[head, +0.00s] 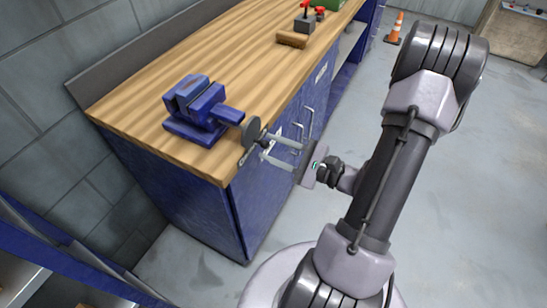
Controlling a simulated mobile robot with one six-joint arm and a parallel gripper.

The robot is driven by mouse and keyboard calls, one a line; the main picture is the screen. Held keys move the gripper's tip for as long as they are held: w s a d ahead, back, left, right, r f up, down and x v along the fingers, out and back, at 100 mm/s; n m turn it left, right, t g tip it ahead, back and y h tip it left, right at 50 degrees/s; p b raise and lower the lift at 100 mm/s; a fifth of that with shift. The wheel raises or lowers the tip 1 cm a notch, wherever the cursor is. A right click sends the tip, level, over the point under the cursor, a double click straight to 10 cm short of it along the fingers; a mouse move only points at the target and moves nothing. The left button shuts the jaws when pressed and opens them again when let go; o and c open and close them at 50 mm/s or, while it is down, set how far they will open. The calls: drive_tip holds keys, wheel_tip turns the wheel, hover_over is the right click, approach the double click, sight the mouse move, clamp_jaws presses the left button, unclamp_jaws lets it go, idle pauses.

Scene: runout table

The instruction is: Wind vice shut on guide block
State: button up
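The blue vice (197,103) is fixed on the wooden bench top near its front left corner. Its screw end points right, over the bench's front edge, and carries a dark round handle (252,131). A greyish surface shows between the jaws, but I cannot tell whether it is the guide block. My gripper (266,147) is at the handle, coming from the right. Its two fingers stand apart, with their tips beside or around the handle. Whether they press on it is too small to tell.
The wooden bench (135,105) has blue cabinet doors with metal handles below its front edge. A small wooden block (292,40) and a red-knobbed fixture (305,22) stand farther back. An orange cone (395,28) is on the floor. Blue shelving is at lower left. Floor at right is clear.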

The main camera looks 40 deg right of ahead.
drive_tip(key=n, duration=1.8)
drive_tip(key=shift+r, duration=0.3)
clamp_jaws()
drive_tip(key=m, duration=0.1)
drive_tip(key=a+m, duration=0.1)
drive_tip(key=m, duration=0.1)
drive_tip(key=shift+s+m, duration=0.2)
drive_tip(key=shift+m, duration=0.1)
drive_tip(key=m, duration=0.1)
drive_tip(key=p, duration=0.1)
drive_tip(key=m, duration=0.1)
drive_tip(key=shift+s+a+r+m, duration=0.15)
drive_tip(key=shift+a+r+m, duration=0.15)
drive_tip(key=shift+f+m, duration=0.1)
drive_tip(key=shift+m, duration=0.3)
drive_tip(key=shift+s+a+r+m+p, duration=0.1)
drive_tip(key=shift+a+r+m+p, duration=0.1)
drive_tip(key=shift+m+p, duration=0.3)
drive_tip(key=shift+a+r+m+p, duration=0.15)
drive_tip(key=shift+m+p, duration=0.15)
drive_tip(key=shift+m, duration=0.9)
